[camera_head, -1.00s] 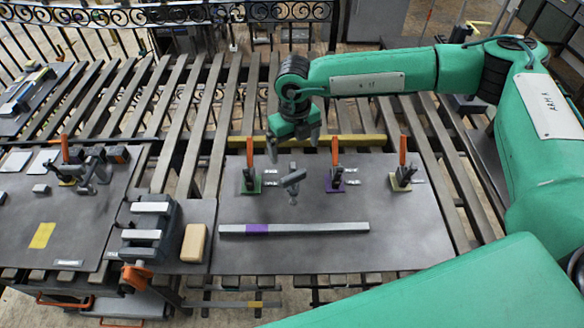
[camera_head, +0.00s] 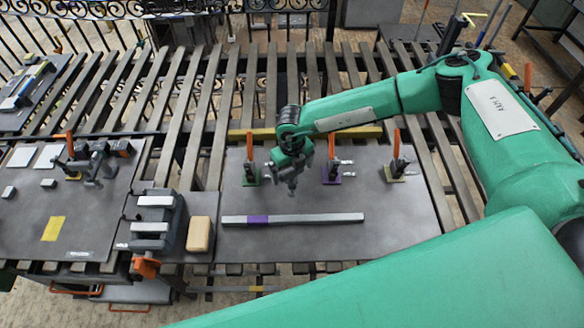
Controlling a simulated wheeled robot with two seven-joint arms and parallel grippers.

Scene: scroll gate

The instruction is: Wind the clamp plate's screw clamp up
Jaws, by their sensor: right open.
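The clamp plate (camera_head: 395,225) is a dark grey sheet at centre right. Near its middle, a small grey screw clamp stands under my right gripper (camera_head: 288,176). The gripper hides most of it; only a grey bit of the clamp (camera_head: 292,190) seems to show below the fingers. My right gripper is open and points down at the clamp, around or just above its top; I cannot tell whether the fingers touch it. My left gripper is not in view.
Toggle clamps with orange handles stand on green (camera_head: 251,176), purple (camera_head: 332,172) and yellow (camera_head: 395,170) bases close by. A grey bar with a purple band (camera_head: 300,219) lies in front. A vise (camera_head: 154,225) and tan block (camera_head: 199,234) are left.

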